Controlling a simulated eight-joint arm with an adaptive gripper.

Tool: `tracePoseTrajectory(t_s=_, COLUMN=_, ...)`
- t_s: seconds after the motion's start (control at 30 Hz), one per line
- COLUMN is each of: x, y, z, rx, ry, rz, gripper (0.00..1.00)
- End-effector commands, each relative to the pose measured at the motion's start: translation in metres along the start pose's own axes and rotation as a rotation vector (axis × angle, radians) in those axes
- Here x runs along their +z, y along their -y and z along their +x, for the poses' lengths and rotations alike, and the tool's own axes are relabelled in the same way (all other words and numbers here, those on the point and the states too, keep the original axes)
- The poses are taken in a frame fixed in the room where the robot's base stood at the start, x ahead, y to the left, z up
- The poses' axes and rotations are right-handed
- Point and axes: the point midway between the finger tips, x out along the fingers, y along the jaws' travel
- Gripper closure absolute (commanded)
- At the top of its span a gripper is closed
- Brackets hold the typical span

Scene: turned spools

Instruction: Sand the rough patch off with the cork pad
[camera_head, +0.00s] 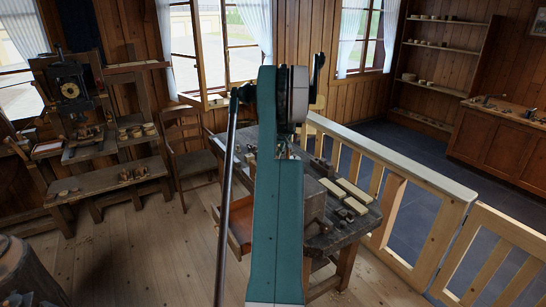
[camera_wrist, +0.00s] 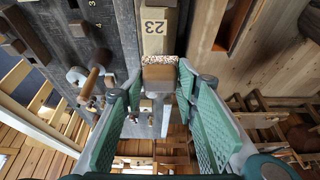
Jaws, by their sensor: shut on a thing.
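In the wrist view my gripper (camera_wrist: 160,80) is shut on the cork pad, a brown wooden block (camera_wrist: 160,73) with a speckled cork face (camera_wrist: 160,58). The green fingers stand on either side of the block. The cork face lies at the near end of a pale wooden piece marked 23 (camera_wrist: 154,28). I cannot tell whether they touch. No rough patch can be made out. In the head view my arm hides my gripper, the pad and part of the dark workbench (camera_head: 340,238).
A clamp with a wooden handle (camera_wrist: 91,82) sits left of the pad. Several pale blocks (camera_head: 345,192) lie on the bench's right side. A wooden railing (camera_head: 400,165) runs behind it. A chair (camera_head: 188,150) and a side bench (camera_head: 108,180) stand left; open floor lies in front.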

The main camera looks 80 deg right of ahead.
Motion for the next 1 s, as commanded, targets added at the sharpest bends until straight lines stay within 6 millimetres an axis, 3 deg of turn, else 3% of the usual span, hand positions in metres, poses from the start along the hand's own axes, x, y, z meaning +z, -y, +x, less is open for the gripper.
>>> tracePoseTrajectory(t_s=0.73, x=0.028, y=0.000, z=0.069, rx=0.000, ry=0.000, rz=0.000, gripper=0.79)
tracePoseTrajectory(t_s=1.0, x=0.003, y=0.001, z=0.078, rx=0.000, ry=0.000, rz=0.000, gripper=0.80)
